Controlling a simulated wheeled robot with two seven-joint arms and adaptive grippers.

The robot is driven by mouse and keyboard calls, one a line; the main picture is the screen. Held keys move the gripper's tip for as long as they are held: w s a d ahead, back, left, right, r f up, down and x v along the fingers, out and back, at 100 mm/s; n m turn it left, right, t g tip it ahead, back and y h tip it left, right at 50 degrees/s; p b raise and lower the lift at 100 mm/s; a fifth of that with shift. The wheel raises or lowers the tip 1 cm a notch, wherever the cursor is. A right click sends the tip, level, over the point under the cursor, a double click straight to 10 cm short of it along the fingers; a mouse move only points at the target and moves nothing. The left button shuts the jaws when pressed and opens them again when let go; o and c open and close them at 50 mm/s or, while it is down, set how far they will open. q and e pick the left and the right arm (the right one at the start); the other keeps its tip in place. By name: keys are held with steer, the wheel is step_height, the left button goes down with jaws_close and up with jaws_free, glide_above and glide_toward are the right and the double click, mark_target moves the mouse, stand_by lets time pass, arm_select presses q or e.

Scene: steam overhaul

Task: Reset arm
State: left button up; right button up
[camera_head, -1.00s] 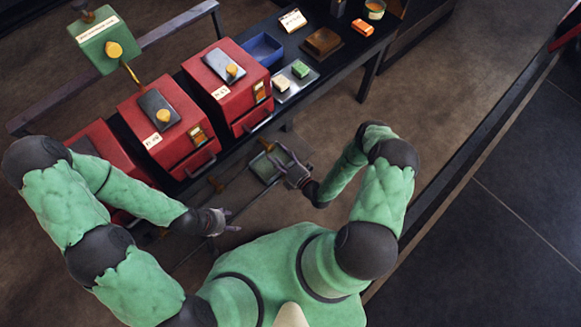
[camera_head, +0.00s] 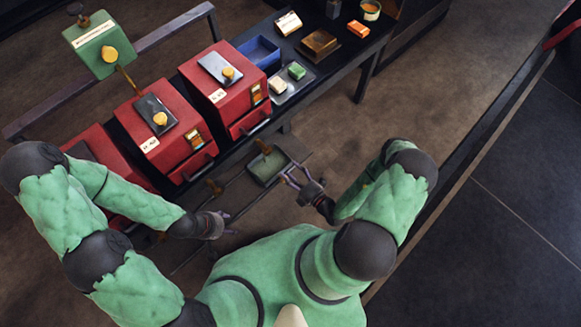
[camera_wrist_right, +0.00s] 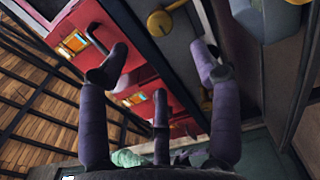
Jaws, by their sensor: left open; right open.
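My left gripper (camera_head: 228,224) is open and empty, held low in front of the red boxes. My right gripper (camera_head: 287,178) is open and empty, beside a green tray-like pad (camera_head: 268,167) below the bench's front edge. Whether it touches that pad cannot be told. In the right wrist view the open fingers of my right gripper (camera_wrist_right: 160,65) point toward red surfaces, with nothing between them.
Red boxes with drawers and yellow knobs (camera_head: 224,92) line the dark bench. A blue tray (camera_head: 259,53), green and cream blocks, a brown block (camera_head: 319,44) and an orange block (camera_head: 358,29) lie on it. A green sign panel (camera_head: 97,45) stands at the back left. Floor at right is clear.

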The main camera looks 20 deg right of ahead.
steer(key=s+a+r+n+g+y, duration=0.2)
steer(key=s+a+n+g+y, duration=0.1)
steer(key=a+n+g+y, duration=0.25)
steer(key=s+a+r+n+g+y, duration=0.1)
steer(key=s+a+n+g+y, duration=0.25)
steer(key=a+n, duration=0.4)
steer(key=s+a+n+g+h, duration=0.1)
steer(key=s+n+g+h, duration=0.3)
steer(key=s+n+g, duration=1)
steer(key=w+d+r+n+t+h, duration=0.1)
steer(key=w+n, duration=0.4)
steer(key=n, duration=0.5)
steer(key=w+d+r+n+t+h, duration=0.1)
steer(key=w+d+n+t+h, duration=0.2)
steer(key=n, duration=0.7)
steer(key=w+t+h, duration=0.1)
steer(key=t+h, duration=0.1)
steer(key=h, duration=0.1)
steer(key=shift+w+d+r+n, duration=0.15)
steer(key=shift+w+d+n, duration=0.15)
steer(key=shift+w+d, duration=0.1)
